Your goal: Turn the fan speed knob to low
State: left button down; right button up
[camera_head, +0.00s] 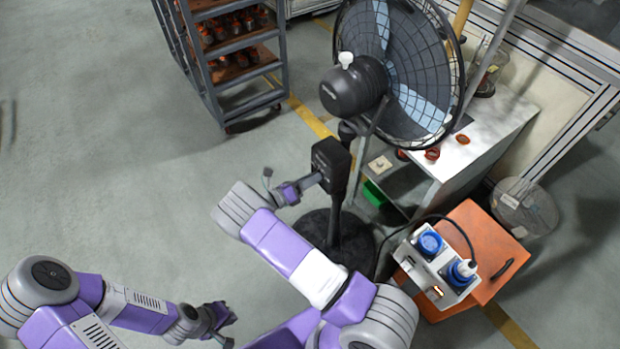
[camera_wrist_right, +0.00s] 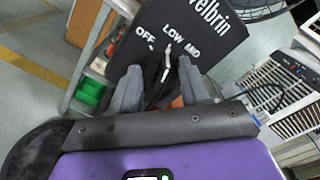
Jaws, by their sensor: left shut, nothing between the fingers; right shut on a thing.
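The black fan (camera_head: 395,75) stands on a pole with a dark control box (camera_head: 331,163). In the right wrist view the box's panel (camera_wrist_right: 215,30) shows OFF, LOW and MID labels. The dark speed knob (camera_wrist_right: 155,78) lies between the grey fingers of my right gripper (camera_wrist_right: 157,85), which is shut on it. White marks show near the knob just below LOW; I cannot tell which is its pointer. In the head view my right gripper (camera_head: 314,181) reaches the box's front. My left gripper (camera_head: 223,319) is shut and empty, low over the floor, away from the fan.
A metal workbench (camera_head: 490,130) stands right of the fan. An orange cabinet (camera_head: 485,235) with a blue-socket power box (camera_head: 437,265) is at lower right. A shelf rack (camera_head: 235,75) stands behind. The floor at left (camera_head: 90,130) is clear.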

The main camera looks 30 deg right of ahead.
jog(key=shift+f, duration=0.1)
dwell(0.4)
jog(key=o, duration=1)
jog(key=shift+a, duration=0.15)
jog(key=a, duration=0.7)
jog(key=shift+s+a, duration=0.2)
jog(key=shift+s, duration=0.1)
